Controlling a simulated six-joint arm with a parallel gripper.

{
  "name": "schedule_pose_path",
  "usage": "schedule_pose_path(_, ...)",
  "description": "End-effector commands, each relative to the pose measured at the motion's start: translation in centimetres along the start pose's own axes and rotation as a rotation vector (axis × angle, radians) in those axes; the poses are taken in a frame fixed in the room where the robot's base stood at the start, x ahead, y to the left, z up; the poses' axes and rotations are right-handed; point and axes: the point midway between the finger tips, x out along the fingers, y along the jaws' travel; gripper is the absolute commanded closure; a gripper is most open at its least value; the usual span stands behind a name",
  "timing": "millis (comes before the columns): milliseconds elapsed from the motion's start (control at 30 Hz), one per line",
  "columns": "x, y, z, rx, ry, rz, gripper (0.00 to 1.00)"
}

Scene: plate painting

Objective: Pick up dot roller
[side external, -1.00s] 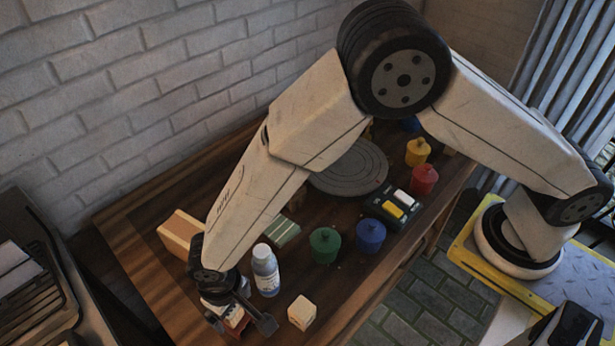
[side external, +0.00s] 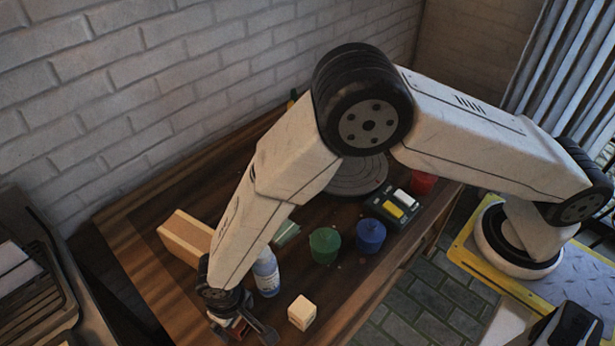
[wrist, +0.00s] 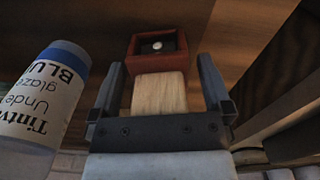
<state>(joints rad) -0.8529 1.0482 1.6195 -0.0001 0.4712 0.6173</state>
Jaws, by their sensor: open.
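My gripper (side external: 243,329) is open at the front left of the table, low by the tabletop. In the wrist view, a pale wooden block (wrist: 158,93) lies between its two spread fingers. A red square piece (wrist: 157,49) with a dark inside and a light round spot sits just beyond the block. I cannot tell whether the two are one thing, the dot roller. In the side view my gripper mostly hides them, with only a bit of red showing. No finger clearly touches the block.
A white bottle with a blue band (wrist: 42,92) stands close left of the fingers in the wrist view; it also shows in the side view (side external: 266,273). A small wooden cube (side external: 302,312) is to the right. Green (side external: 324,245) and blue (side external: 371,236) jars stand farther back.

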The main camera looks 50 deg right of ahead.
Motion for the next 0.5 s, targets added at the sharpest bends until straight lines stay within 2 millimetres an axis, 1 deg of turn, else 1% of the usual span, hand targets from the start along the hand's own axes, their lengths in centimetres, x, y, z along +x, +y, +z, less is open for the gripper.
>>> schedule_pose_path(333, -0.03, 0.01, 0.0, 0.0, 0.0, 0.0, 0.0)
schedule_pose_path(367, -0.02, 0.01, 0.01, 0.0, 0.0, 0.0, 0.03)
schedule_pose_path(400, -0.03, 0.01, 0.0, 0.0, 0.0, 0.0, 0.16)
schedule_pose_path(467, -0.03, 0.01, 0.01, 0.0, 0.0, 0.0, 0.35)
schedule_pose_path(500, -0.03, 0.01, 0.01, 0.0, 0.0, 0.0, 0.48)
